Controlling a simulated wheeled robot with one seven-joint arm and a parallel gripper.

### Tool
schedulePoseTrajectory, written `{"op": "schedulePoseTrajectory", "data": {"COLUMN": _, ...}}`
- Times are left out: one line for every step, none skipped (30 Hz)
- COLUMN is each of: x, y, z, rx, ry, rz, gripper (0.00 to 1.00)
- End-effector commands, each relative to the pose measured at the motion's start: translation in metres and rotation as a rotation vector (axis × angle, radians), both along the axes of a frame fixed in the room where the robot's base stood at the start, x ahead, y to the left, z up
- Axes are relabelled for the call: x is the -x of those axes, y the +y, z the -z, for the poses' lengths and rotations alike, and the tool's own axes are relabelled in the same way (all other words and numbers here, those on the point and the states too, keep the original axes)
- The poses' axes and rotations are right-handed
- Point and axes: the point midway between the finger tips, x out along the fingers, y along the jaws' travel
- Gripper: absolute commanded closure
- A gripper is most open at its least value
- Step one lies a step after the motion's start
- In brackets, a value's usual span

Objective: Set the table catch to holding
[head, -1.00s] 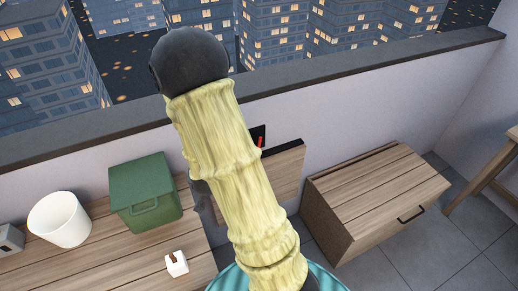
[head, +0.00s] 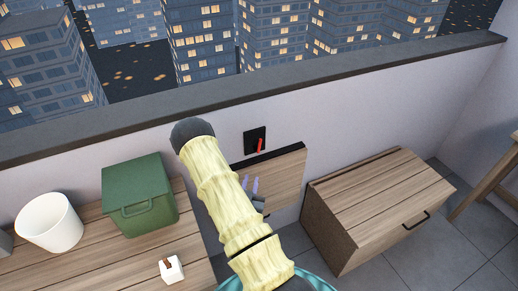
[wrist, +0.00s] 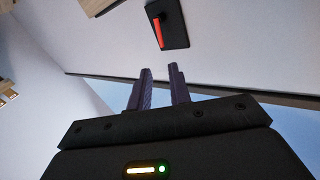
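The table catch (head: 251,137) is a black plate with a red lever (head: 260,145) on the light wall. Just below it is a wooden panel (head: 285,180) with a dark top edge, apparently the table. My gripper (head: 251,184) is in front of the panel, below and slightly left of the catch, with two purple fingers apart and nothing between them. In the wrist view, the catch (wrist: 176,28) and its red lever (wrist: 156,32) show beyond the fingertips (wrist: 160,68), without contact. My arm hides the panel's left part in the head view.
A wooden cabinet (head: 380,195) with a dark handle stands right of the panel. A dark ledge (head: 330,75) tops the wall.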

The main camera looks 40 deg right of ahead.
Motion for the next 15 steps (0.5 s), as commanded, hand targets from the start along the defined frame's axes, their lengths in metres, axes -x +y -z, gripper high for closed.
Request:
{"op": "schedulePoseTrajectory", "data": {"x": 0.000, "y": 0.000, "z": 0.000, "rx": 0.000, "ry": 0.000, "rz": 0.000, "gripper": 0.80}}
{"op": "schedulePoseTrajectory", "data": {"x": 0.000, "y": 0.000, "z": 0.000, "rx": -0.001, "ry": 0.001, "rz": 0.000, "gripper": 0.80}}
{"op": "schedulePoseTrajectory", "data": {"x": 0.000, "y": 0.000, "z": 0.000, "rx": -0.001, "ry": 0.001, "rz": 0.000, "gripper": 0.80}}
{"op": "schedulePoseTrajectory", "data": {"x": 0.000, "y": 0.000, "z": 0.000, "rx": -0.001, "ry": 0.001, "rz": 0.000, "gripper": 0.80}}
{"op": "schedulePoseTrajectory", "data": {"x": -0.001, "y": 0.000, "z": 0.000, "rx": -0.001, "ry": 0.000, "rz": 0.000, "gripper": 0.80}}
{"op": "schedulePoseTrajectory", "data": {"x": -0.001, "y": -0.001, "z": 0.000, "rx": -0.001, "ry": 0.000, "rz": 0.000, "gripper": 0.80}}
{"op": "schedulePoseTrajectory", "data": {"x": -0.002, "y": -0.002, "z": -0.001, "rx": -0.002, "ry": 0.000, "rz": 0.001, "gripper": 0.80}}
{"op": "schedulePoseTrajectory", "data": {"x": -0.003, "y": -0.003, "z": -0.001, "rx": -0.001, "ry": -0.001, "rz": 0.001, "gripper": 0.80}}
{"op": "schedulePoseTrajectory", "data": {"x": -0.005, "y": -0.005, "z": -0.001, "rx": -0.002, "ry": -0.001, "rz": 0.002, "gripper": 0.80}}
{"op": "schedulePoseTrajectory", "data": {"x": -0.007, "y": -0.008, "z": -0.001, "rx": -0.001, "ry": -0.003, "rz": 0.002, "gripper": 0.80}}
{"op": "schedulePoseTrajectory", "data": {"x": -0.009, "y": -0.010, "z": -0.001, "rx": -0.003, "ry": -0.003, "rz": 0.003, "gripper": 0.80}}
{"op": "schedulePoseTrajectory", "data": {"x": -0.013, "y": -0.014, "z": -0.002, "rx": -0.002, "ry": -0.003, "rz": 0.002, "gripper": 0.80}}
{"op": "schedulePoseTrajectory", "data": {"x": -0.015, "y": -0.017, "z": -0.002, "rx": 0.000, "ry": -0.003, "rz": 0.002, "gripper": 0.80}}
{"op": "schedulePoseTrajectory", "data": {"x": -0.018, "y": -0.021, "z": -0.002, "rx": -0.001, "ry": -0.003, "rz": 0.002, "gripper": 0.80}}
{"op": "schedulePoseTrajectory", "data": {"x": -0.023, "y": -0.025, "z": -0.002, "rx": -0.001, "ry": -0.003, "rz": 0.001, "gripper": 0.80}}
